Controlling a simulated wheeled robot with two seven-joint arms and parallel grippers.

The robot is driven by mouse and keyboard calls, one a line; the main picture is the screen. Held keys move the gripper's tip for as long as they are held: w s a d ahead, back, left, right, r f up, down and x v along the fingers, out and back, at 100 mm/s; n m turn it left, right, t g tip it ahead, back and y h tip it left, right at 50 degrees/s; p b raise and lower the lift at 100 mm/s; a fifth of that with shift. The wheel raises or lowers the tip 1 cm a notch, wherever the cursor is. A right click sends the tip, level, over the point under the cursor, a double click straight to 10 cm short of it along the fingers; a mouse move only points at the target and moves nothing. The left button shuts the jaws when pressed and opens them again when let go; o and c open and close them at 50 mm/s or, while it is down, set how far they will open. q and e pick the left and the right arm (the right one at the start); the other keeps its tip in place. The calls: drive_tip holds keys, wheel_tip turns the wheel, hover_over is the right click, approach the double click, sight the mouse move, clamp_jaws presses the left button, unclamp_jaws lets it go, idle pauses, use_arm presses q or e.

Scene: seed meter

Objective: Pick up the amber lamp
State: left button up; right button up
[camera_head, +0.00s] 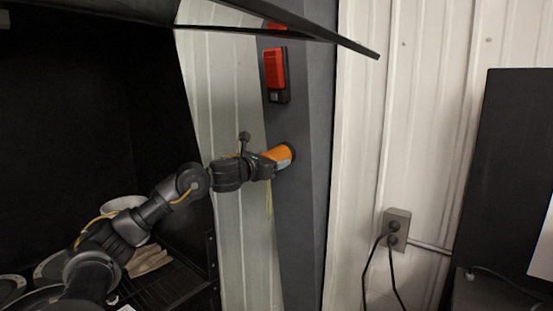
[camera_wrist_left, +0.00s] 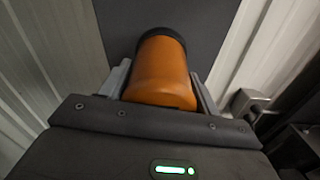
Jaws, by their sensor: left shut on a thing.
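The amber lamp (camera_head: 281,155) is an orange cylinder with a dark base, against the dark grey post in the head view. It shows large in the left wrist view (camera_wrist_left: 161,75), with its black base end against the dark panel. My left gripper (camera_head: 268,163) is shut on the lamp, with a finger on each side of it. The left wrist view shows the gripper (camera_wrist_left: 162,92) too, its fingers partly hidden beside the lamp. My right gripper is in neither view.
A red box-shaped device (camera_head: 275,68) is mounted on the post (camera_head: 300,220) above the lamp. A dark flat panel juts out overhead. A wall outlet (camera_head: 396,228) with two black cables is at the right. A dark shelf with a white bowl (camera_head: 125,204) and gloves (camera_head: 148,261) is at lower left.

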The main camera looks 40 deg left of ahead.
use_arm(q)
drive_tip(key=shift+s+r, duration=0.1)
drive_tip(key=shift+r, duration=0.05)
drive_tip(key=shift+s+r, duration=0.1)
drive_tip(key=shift+r, duration=0.05)
drive_tip(key=s+r+b, duration=0.2)
drive_tip(key=s+r, duration=0.1)
drive_tip(key=s, duration=0.6)
drive_tip(key=s+r+b, duration=0.2)
drive_tip(key=s+r, duration=0.1)
drive_tip(key=s, duration=0.6)
drive_tip(key=shift+s+d+r, duration=0.3)
drive_tip(key=shift+d, duration=0.05)
